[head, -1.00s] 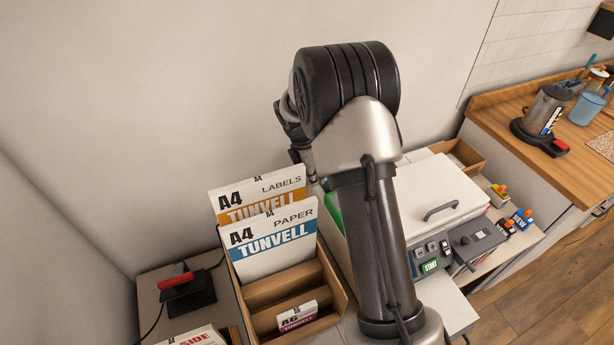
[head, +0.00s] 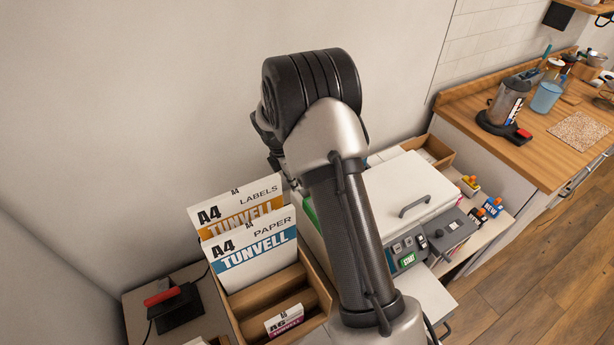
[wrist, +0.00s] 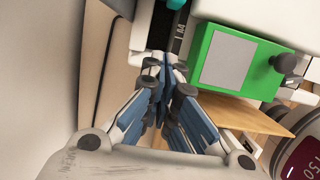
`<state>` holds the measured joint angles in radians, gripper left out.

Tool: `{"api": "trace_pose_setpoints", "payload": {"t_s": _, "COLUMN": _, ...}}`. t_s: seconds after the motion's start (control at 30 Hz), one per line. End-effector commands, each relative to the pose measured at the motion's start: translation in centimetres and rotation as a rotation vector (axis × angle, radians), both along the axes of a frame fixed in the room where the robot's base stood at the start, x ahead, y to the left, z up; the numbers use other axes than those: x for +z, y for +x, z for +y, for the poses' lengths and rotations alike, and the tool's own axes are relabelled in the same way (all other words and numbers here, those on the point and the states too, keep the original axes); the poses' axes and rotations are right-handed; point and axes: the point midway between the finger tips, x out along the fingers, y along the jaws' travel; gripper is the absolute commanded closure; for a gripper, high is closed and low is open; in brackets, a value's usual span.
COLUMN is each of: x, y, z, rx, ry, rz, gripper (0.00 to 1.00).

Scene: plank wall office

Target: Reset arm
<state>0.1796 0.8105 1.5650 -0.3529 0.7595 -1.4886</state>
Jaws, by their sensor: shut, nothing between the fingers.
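My gripper (wrist: 165,78) shows in the wrist view with its blue-grey fingers drawn together at the tips and nothing between them. A green box-shaped device (wrist: 236,58) with a grey panel lies just right of the fingertips, apart from them as far as I can tell. In the head view my arm stands raised and bent in the middle of the picture, in front of the plank-wall side bench. The gripper itself is hidden behind the arm there.
A cardboard sorter (head: 318,318) holds A4 labels (head: 226,196) and A4 paper packs (head: 250,248). Right of my arm is a white lidded machine (head: 410,185). A red-handled tool (head: 163,297) sits at lower left. A wooden counter (head: 545,150) bears kitchen items. Floor at right is clear.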

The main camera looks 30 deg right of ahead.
Motion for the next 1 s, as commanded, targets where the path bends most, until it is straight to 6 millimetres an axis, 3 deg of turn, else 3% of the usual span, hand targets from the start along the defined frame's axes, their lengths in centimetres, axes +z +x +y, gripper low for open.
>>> {"api": "trace_pose_setpoints", "payload": {"t_s": 0.03, "x": 2.1, "y": 0.3, "z": 0.1, "rx": 0.0, "ry": -0.003, "rz": -0.01, "gripper": 1.0}}
{"api": "trace_pose_setpoints", "payload": {"t_s": 0.3, "x": 7.5, "y": 0.2, "z": 1.4, "rx": -0.002, "ry": -0.002, "rz": -0.007, "gripper": 1.0}}
{"api": "trace_pose_setpoints", "payload": {"t_s": 0.5, "x": 9.3, "y": 0.1, "z": 1.9, "rx": -0.001, "ry": -0.002, "rz": -0.004, "gripper": 1.0}}
{"api": "trace_pose_setpoints", "payload": {"t_s": 0.77, "x": 10.1, "y": 0.0, "z": 2.2, "rx": -0.017, "ry": 0.0, "rz": -0.015, "gripper": 1.0}}
{"api": "trace_pose_setpoints", "payload": {"t_s": 0.87, "x": 12.1, "y": -0.9, "z": 2.9, "rx": -0.08, "ry": 0.008, "rz": -0.051, "gripper": 1.0}}
{"api": "trace_pose_setpoints", "payload": {"t_s": 1.0, "x": 16.8, "y": -3.8, "z": 4.8, "rx": -0.263, "ry": 0.041, "rz": -0.148, "gripper": 1.0}}
